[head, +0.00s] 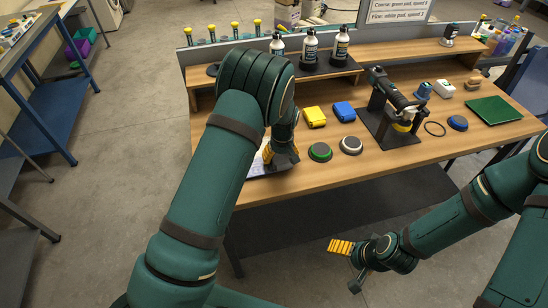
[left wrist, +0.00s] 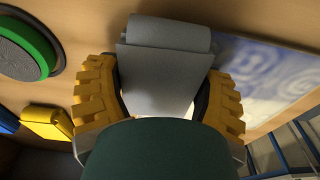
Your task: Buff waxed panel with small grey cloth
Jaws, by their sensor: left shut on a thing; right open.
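My left gripper (head: 283,156) is at the left end of the workbench, over the panel (head: 262,170), which my arm mostly hides in the head view. In the left wrist view, its yellow fingers (left wrist: 160,100) are shut on a folded grey cloth (left wrist: 163,72) between them. The panel shows beside the cloth on the right there (left wrist: 265,72), with cloudy swirls on a blue-grey face. I cannot tell whether the cloth touches it. My right gripper (head: 350,266) is open and empty, low in front of the bench.
A green pad (head: 320,152), a white pad (head: 351,145), yellow (head: 314,117) and blue (head: 344,111) folded cloths lie right of the left gripper. A polisher stand (head: 392,116) is mid-bench. Bottles (head: 310,46) stand on the shelf (head: 335,72) behind. A green tray (head: 494,109) is at right.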

